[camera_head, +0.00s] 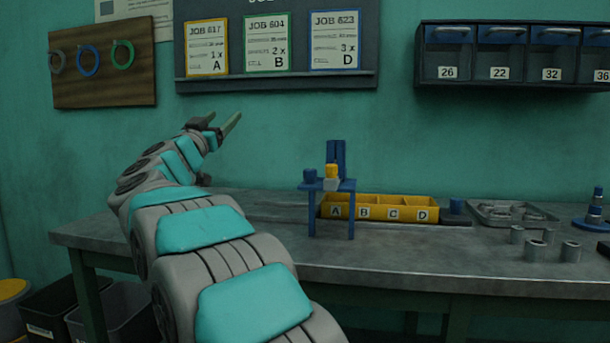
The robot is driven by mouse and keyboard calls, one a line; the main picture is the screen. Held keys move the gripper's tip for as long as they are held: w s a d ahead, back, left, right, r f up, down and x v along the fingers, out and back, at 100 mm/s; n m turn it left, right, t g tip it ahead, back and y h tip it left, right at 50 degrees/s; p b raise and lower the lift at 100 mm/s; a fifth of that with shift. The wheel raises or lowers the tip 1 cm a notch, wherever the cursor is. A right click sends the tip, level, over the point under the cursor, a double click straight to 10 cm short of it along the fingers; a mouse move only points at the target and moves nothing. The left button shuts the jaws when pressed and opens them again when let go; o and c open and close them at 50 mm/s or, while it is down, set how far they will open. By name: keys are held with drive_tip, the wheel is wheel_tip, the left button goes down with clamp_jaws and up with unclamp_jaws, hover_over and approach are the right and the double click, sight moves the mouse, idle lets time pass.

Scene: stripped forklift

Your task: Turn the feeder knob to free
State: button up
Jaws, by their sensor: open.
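I cannot tell which blue part is the feeder knob, and no "free" marking is readable. My gripper (218,124) is open and empty, raised in front of the wall, up and left of the stand, touching nothing.
The grey bench (400,262) has bare room in front of the tray. A metal tray (511,215) of parts and several grey cylinders (536,250) are at right. Drawer bins (500,65) hang above right. A job board (230,85) is on the wall.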

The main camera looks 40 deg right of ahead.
drive_tip(key=s+d+f+m+g+h, duration=0.2)
drive_tip(key=s+d+m+g+h, duration=0.25)
drive_tip(key=g, duration=0.45)
drive_tip(key=m+g+y, duration=0.5)
drive_tip(key=m+g, duration=0.1)
drive_tip(key=g, duration=0.4)
approach(310, 179)
drive_tip(key=d, duration=0.3)
drive_tip(key=x, duration=0.5)
drive_tip(key=r+x, duration=0.1)
drive_tip(key=x, duration=0.1)
drive_tip(key=shift+w+d+f, duration=0.1)
drive_tip(key=shift+w+d, duration=0.1)
drive_tip(key=shift+d, duration=0.2)
clamp_jaws()
